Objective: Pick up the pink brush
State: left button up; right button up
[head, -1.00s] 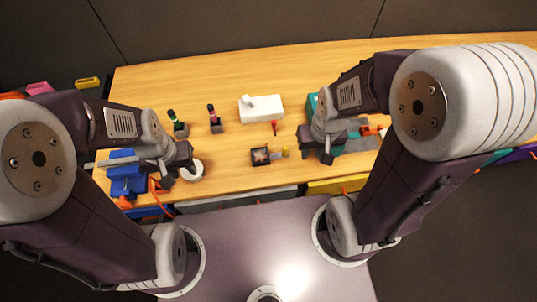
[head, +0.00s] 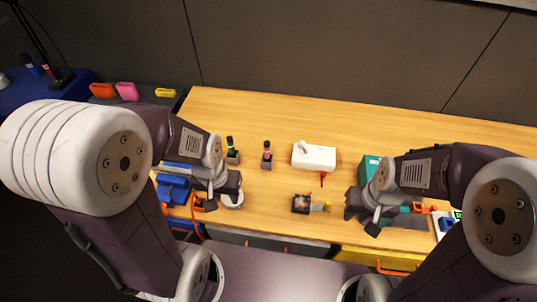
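A small dark item with a pink band (head: 267,147), which looks like the pink brush, stands upright in a grey holder (head: 267,163) on the wooden table. A similar item with a green band (head: 230,144) stands in another holder to its left. My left gripper (head: 222,194) is over the table's front left, nearer to me than both holders. Its fingertips look apart, with nothing seen between them. My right gripper (head: 362,216) is over the front right, well away from the pink item. Its fingertips also look apart and empty.
A white box (head: 314,157), a red tool (head: 323,179) and a dark square item (head: 300,204) lie right of the holders. A white ring (head: 233,201) and a blue object (head: 172,188) are by my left gripper. The back of the wooden table (head: 270,108) is clear.

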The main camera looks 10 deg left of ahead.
aim_at(267, 143)
jog(key=j+z, duration=0.35)
jog(key=k+j+z, duration=0.15)
jog(key=j+z, duration=0.2)
jog(key=j, duration=0.2)
jog(key=k+j+z, duration=0.15)
jog(key=j+z, duration=0.25)
jog(key=j, duration=0.1)
